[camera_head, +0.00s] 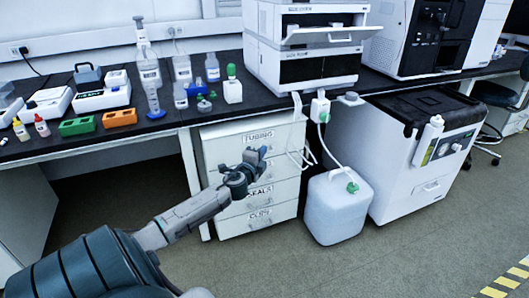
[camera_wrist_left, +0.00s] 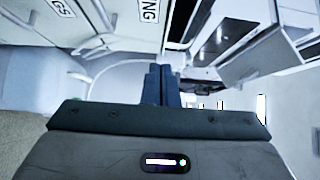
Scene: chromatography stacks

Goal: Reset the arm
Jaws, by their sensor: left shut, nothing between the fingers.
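My left arm comes in from the lower left in the head view. Its gripper (camera_head: 255,156) is in front of the white drawer cabinet (camera_head: 228,143), below the bench edge. In the left wrist view the two fingers (camera_wrist_left: 161,84) are together, with nothing between them. Drawer fronts with labels and handles show at the upper left of that view. My right gripper is in neither view.
The black bench (camera_head: 155,121) carries bottles, a green rack (camera_head: 77,126), an orange rack (camera_head: 119,118) and stacked instruments (camera_head: 305,68). A white jug (camera_head: 337,207) with tubing and a white machine (camera_head: 400,180) stand on the floor right of the cabinet. The front floor is clear.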

